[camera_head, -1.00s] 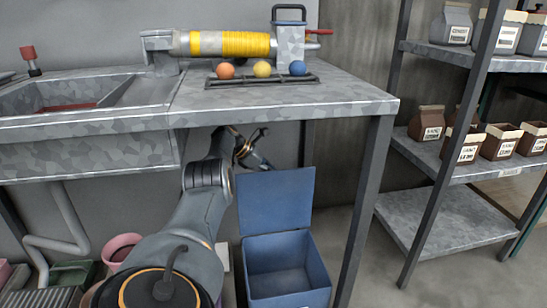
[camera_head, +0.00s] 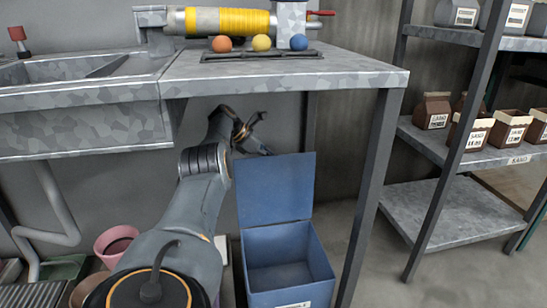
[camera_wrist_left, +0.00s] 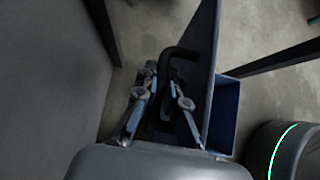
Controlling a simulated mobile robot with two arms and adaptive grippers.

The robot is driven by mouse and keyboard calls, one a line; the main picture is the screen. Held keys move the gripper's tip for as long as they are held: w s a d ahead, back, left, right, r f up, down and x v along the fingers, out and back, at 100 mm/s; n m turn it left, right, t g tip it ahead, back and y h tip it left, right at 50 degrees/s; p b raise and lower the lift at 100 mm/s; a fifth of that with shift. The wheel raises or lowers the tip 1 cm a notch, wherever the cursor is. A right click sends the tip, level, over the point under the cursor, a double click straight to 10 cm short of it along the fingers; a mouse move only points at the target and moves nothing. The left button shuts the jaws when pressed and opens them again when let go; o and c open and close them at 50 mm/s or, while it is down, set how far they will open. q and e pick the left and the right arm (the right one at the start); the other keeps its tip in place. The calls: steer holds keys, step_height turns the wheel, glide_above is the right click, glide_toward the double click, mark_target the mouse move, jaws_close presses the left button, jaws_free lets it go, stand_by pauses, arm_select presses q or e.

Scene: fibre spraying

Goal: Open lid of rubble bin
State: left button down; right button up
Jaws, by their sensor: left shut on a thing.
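The blue rubble bin (camera_head: 290,284) stands on the floor under the workbench, its box open at the top. Its blue lid (camera_head: 275,190) stands raised, about upright at the box's rear edge. My left gripper (camera_head: 250,137) is behind the lid's upper left, its tips partly hidden in the head view. In the left wrist view, my left gripper (camera_wrist_left: 166,87) is shut on the dark curved handle (camera_wrist_left: 178,52) on the back of the lid (camera_wrist_left: 208,55). The bin's box (camera_wrist_left: 225,110) shows beyond the lid. My right gripper is not in view.
The workbench (camera_head: 300,82) overhangs my left arm and the bin, with a leg (camera_head: 367,200) to the bin's right. Pots, including a pink one (camera_head: 116,243), stand left of the bin. A shelf rack (camera_head: 440,218) stands at the right.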

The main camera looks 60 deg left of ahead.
arm_select(q)
steer(key=shift+w+d+r, duration=0.1)
steer(key=shift+w+r, duration=0.05)
steer(key=shift+w, duration=0.05)
steer(key=c, duration=1.7)
jaws_free()
steer(key=shift+s, duration=0.2)
steer(key=v, duration=0.7)
steer(key=shift+r, duration=0.1)
